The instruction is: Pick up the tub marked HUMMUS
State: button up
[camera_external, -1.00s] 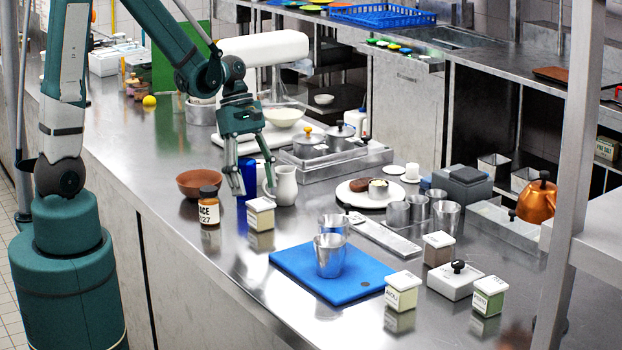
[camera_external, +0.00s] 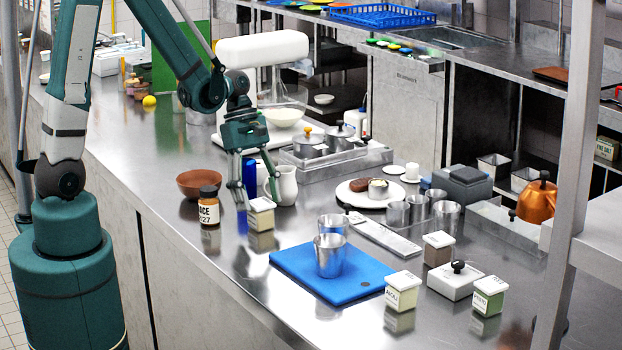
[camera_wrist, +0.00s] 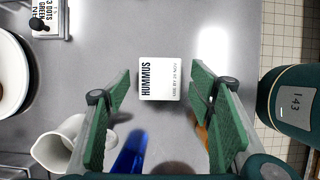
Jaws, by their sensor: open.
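The tub marked HUMMUS (camera_wrist: 160,79) has a white square lid with black lettering. In the wrist view it lies between and beyond my open fingers. It also stands upright on the steel counter in the external view (camera_external: 261,214), with a cream body. My gripper (camera_wrist: 158,86) is open and empty, pointing down. In the external view my gripper (camera_external: 243,207) has its fingertips close to the tub's upper left, seemingly just above or behind it. I cannot tell whether they touch it.
A labelled brown jar (camera_external: 209,208) stands left of the tub. A white pitcher (camera_external: 286,187) and a blue cup (camera_external: 249,172) stand close behind. A blue board (camera_external: 290,268) with metal cups lies to the right. Other lidded tubs (camera_external: 402,291) stand farther right.

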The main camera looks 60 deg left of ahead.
jog(key=shift+x, duration=1.2)
jog(key=c, duration=1.1)
